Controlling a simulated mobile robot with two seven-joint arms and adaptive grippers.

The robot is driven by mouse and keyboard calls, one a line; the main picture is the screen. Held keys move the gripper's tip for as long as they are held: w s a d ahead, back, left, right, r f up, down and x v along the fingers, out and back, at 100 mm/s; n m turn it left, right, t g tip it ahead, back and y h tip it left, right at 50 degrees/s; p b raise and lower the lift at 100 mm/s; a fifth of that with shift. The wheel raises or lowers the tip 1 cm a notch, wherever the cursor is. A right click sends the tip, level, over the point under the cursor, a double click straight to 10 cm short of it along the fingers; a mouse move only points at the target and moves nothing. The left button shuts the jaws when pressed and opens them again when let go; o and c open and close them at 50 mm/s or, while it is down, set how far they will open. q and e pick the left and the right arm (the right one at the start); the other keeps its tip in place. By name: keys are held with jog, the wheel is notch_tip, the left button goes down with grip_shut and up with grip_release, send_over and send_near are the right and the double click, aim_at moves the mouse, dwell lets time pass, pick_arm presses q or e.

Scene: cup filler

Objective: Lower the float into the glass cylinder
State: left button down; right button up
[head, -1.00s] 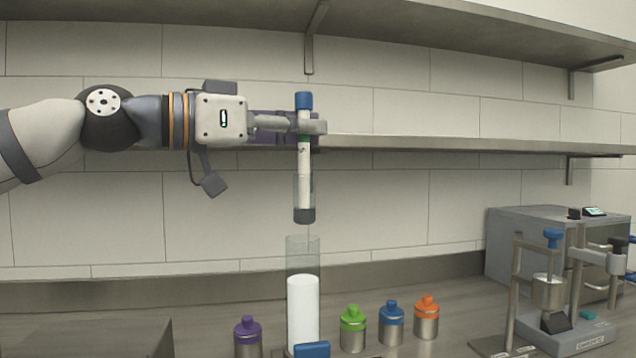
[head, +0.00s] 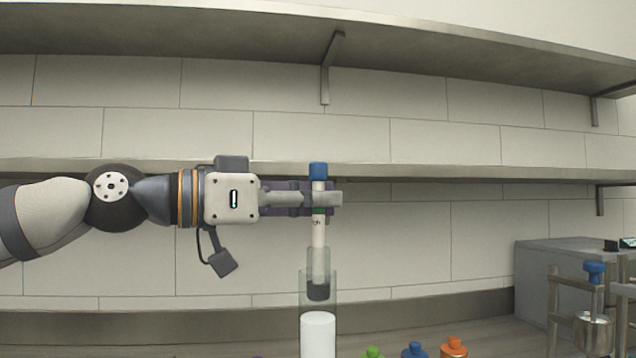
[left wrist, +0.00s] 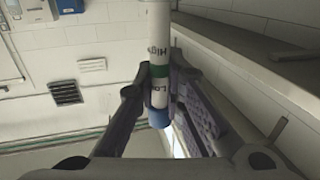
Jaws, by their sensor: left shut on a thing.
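The float (head: 318,235) is a slim upright tube with a blue cap, a pale labelled stem and a dark lower end. My left gripper (head: 320,199) is shut on its stem just below the cap, reaching in from the left. The clear glass cylinder (head: 304,310) stands upright below, with white contents (head: 318,335) in it. The float's dark end shows below the cylinder's rim, seemingly inside its mouth and above the white contents. In the left wrist view, the fingers (left wrist: 160,85) close around the float (left wrist: 159,45) near its blue cap and green band. My right gripper is not in view.
Small bottles with green (head: 372,352), blue (head: 414,349) and orange (head: 454,346) caps stand right of the cylinder, cut off by the frame. A metal stand (head: 553,310) and a grey box (head: 560,265) are at the right. A shelf (head: 450,174) runs behind the gripper.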

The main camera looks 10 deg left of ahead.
aim_at(317, 247)
pick_arm(q)
jog(key=shift+f+b, duration=0.7)
jog(key=shift+f, duration=2.55)
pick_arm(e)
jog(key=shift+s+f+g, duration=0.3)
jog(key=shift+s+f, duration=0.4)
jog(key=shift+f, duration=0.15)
pick_arm(q)
jog(key=c, duration=1.6)
grip_release()
